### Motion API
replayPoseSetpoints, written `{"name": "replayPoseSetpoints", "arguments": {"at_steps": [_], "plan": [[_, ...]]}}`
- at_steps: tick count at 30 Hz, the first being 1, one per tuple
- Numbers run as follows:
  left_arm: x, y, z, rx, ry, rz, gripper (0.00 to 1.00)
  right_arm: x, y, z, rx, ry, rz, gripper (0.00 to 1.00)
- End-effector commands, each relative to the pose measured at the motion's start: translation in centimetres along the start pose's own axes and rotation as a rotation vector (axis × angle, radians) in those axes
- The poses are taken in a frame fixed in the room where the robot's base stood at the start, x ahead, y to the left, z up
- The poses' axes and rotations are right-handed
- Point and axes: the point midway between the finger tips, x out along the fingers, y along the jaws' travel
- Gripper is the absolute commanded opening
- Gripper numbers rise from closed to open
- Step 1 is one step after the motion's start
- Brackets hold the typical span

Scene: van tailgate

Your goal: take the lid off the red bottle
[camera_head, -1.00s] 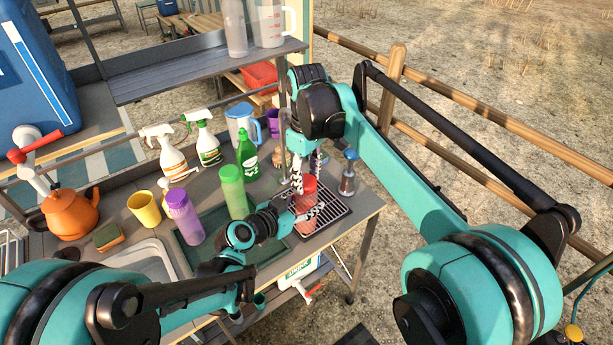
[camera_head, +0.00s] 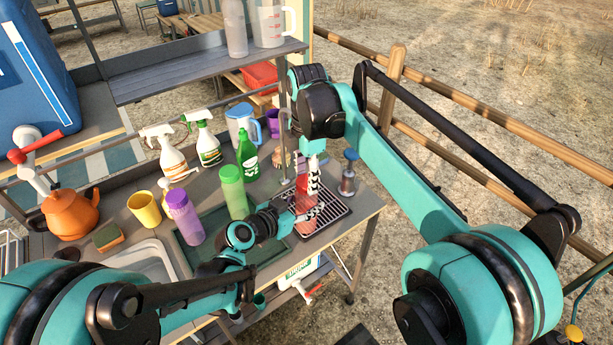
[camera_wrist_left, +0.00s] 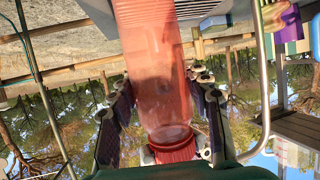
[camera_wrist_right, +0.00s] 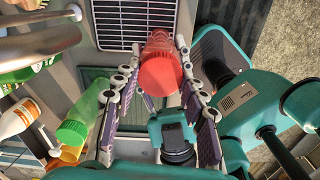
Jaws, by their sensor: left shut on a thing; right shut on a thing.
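The red bottle (camera_head: 307,224) is a see-through red cylinder standing upright on the drip rack near the worktop's right end. My left gripper (camera_head: 309,211) is shut around its body from the side; the body also fills the left wrist view (camera_wrist_left: 152,60) between the fingers. The lid (camera_wrist_right: 160,72) is red with a ribbed side. My right gripper (camera_head: 312,184) comes down from above and is shut on it, directly over the bottle. The fingers partly hide the lid in the head view. I cannot tell whether lid and bottle are apart.
A chrome tap (camera_head: 284,140) stands close behind my right gripper, and a blue-topped dispenser (camera_head: 348,175) stands right of it. A green tumbler (camera_head: 232,190) and a purple tumbler (camera_head: 184,218) stand to the left.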

Motion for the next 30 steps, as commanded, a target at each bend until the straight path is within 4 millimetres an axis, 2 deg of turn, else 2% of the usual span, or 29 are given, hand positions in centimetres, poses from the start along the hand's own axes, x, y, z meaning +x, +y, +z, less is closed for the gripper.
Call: {"name": "replayPoseSetpoints", "arguments": {"at_steps": [8,30], "plan": [[0.0,0.0,0.0,0.000,0.000,0.000,0.00,-0.1,0.0,0.0,0.001,0.000,0.000,0.08],[0.0,0.0,0.0,0.000,0.000,0.000,0.00,-2.2,0.0,0.0,0.001,0.000,0.000,0.08]]}}
